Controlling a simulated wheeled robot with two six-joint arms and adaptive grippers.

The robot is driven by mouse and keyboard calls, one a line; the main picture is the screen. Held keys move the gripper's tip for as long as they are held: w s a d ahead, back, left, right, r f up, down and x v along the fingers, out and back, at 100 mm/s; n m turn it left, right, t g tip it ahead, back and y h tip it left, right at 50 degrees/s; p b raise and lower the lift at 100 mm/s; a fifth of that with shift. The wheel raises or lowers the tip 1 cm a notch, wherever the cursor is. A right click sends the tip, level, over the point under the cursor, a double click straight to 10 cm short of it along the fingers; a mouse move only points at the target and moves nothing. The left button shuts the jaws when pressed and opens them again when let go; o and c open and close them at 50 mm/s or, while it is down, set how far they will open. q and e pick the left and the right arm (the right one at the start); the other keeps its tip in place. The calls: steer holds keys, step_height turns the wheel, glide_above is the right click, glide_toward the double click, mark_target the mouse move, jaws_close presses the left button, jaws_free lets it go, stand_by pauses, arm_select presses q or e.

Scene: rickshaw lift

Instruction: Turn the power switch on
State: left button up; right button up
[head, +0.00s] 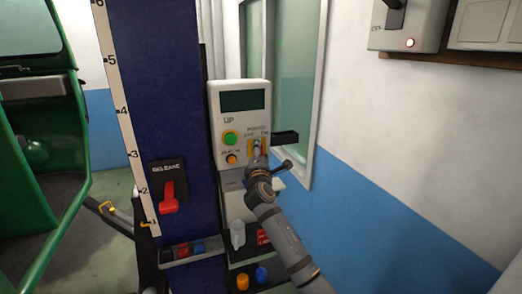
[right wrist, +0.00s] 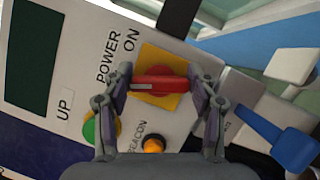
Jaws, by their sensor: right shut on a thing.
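The power switch is a red knob (right wrist: 160,83) on a yellow square plate (right wrist: 150,57), under the words POWER and ON, on the white control box (head: 240,98). Its bar lies level across the right wrist picture, with a pale mark near its left end. My right gripper (right wrist: 162,84) is shut on the knob, one finger at each end of the bar. In the head view my right gripper (head: 257,152) reaches the box from below and hides most of the knob. My left gripper is not in view.
A green button (head: 230,138) and an orange beacon button (head: 231,159) sit left of the knob. A black bar (head: 285,137) sticks out right of the box. A red release lever (head: 168,196) is on the blue column (head: 165,90). A wall switch box (head: 408,25) hangs upper right.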

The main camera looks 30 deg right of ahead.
steer(key=m+g+p, duration=0.1)
steer(key=m, duration=0.2)
steer(key=shift+r+m+y, duration=0.1)
steer(key=shift+m+y, duration=0.2)
steer(key=shift+m, duration=0.1)
steer(key=m+g+y+p, duration=0.1)
steer(key=m+p, duration=0.1)
steer(key=m, duration=0.1)
steer(key=m+y+p, duration=0.1)
steer(key=m+p, duration=0.1)
steer(key=shift+m+g, duration=0.3)
steer(key=shift+g, duration=0.1)
steer(key=shift+f+m+y+p, duration=0.3)
steer(key=shift+m+y+p, duration=0.1)
steer(key=shift+m, duration=0.3)
steer(key=o, duration=1.1)
steer(key=shift+o, duration=0.2)
